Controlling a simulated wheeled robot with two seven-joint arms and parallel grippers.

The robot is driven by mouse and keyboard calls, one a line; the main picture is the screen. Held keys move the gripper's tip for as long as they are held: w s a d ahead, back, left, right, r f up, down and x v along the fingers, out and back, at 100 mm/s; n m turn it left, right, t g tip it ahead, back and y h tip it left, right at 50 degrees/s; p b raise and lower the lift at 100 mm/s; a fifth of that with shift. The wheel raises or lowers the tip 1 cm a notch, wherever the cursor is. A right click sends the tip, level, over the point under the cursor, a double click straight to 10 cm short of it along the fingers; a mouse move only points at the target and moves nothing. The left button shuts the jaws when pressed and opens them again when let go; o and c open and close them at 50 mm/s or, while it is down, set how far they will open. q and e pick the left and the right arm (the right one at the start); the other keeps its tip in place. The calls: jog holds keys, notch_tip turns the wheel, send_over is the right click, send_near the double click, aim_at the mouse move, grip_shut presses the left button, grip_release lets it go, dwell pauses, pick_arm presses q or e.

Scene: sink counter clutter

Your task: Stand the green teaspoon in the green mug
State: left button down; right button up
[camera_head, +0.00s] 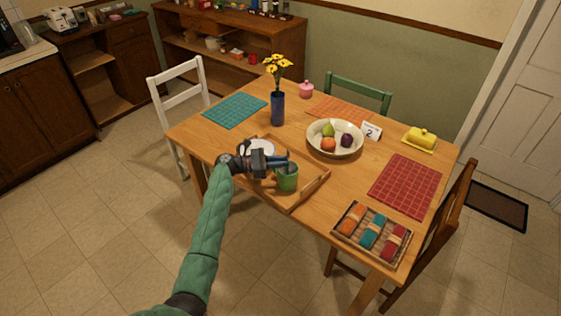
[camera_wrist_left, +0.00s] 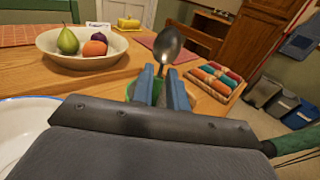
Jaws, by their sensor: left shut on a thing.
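My left gripper (camera_head: 286,163) is over the wooden tray, at the green mug (camera_head: 287,181). The mug stands upright near the tray's front right. In the left wrist view my left gripper (camera_wrist_left: 162,90) is shut on a spoon (camera_wrist_left: 169,44). Its grey metal bowl shows up beyond the blue fingertips, and its handle is hidden between the fingers. A little of the green mug (camera_wrist_left: 142,84) shows behind the fingers. I cannot tell whether any of the spoon is inside the mug. My right gripper is out of view.
The tray (camera_head: 312,190) also holds a white dish (camera_head: 262,147), close to my left gripper. Behind are a fruit bowl (camera_head: 335,152) and a blue vase (camera_head: 277,110) of yellow flowers. A basket of rolled cloths (camera_head: 350,243) lies at the front right.

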pick_arm(q)
jog(key=c, duration=1.3)
grip_release()
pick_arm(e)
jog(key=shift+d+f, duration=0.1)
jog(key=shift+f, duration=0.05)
pick_arm(q)
jog(key=shift+a+f+b, duration=0.15)
jog(key=shift+a+b, duration=0.15)
jog(key=shift+a, duration=0.2)
jog(key=s+a+b, duration=0.1)
jog(key=a+b, duration=0.1)
jog(key=a, duration=0.4)
jog(key=shift+a+r, duration=0.2)
jog(key=shift+a, duration=0.15)
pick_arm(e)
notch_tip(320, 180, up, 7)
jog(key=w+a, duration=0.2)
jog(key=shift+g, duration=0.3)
pick_arm(q)
jog(key=shift+s, duration=0.1)
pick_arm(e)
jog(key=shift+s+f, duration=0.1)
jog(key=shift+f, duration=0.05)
